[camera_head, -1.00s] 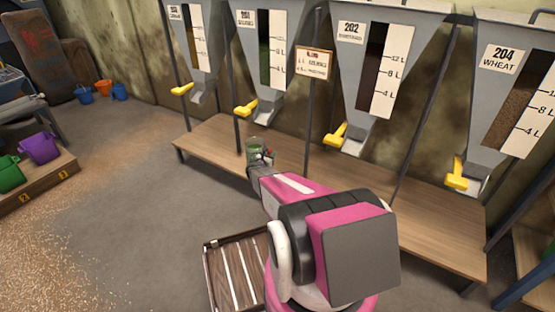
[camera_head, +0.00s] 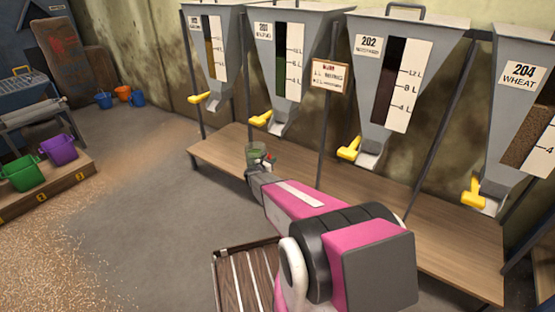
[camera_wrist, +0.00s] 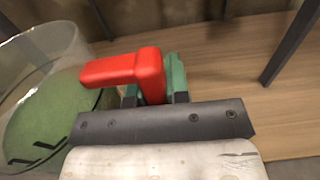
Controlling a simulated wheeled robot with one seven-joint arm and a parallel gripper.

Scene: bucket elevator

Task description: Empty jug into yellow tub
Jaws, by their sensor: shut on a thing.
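The jug (camera_head: 256,152) is a clear vessel with green contents, held near the front edge of the wooden bench. In the wrist view its clear wall and green contents (camera_wrist: 48,112) fill the left side, with dark marks on the wall. My gripper (camera_head: 264,165) is shut on the jug's red handle, which also shows between the green fingers in the wrist view (camera_wrist: 150,75). The jug looks roughly upright in the head view. No yellow tub shows in these frames; green and purple tubs stand at the left.
A wooden bench (camera_head: 430,220) runs under several grey hoppers with yellow handles, including hopper 202 (camera_head: 385,90). A green tub (camera_head: 22,172) and a purple tub (camera_head: 58,149) stand on a low platform. A slatted crate (camera_head: 243,280) lies near my arm. Open floor is at centre left.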

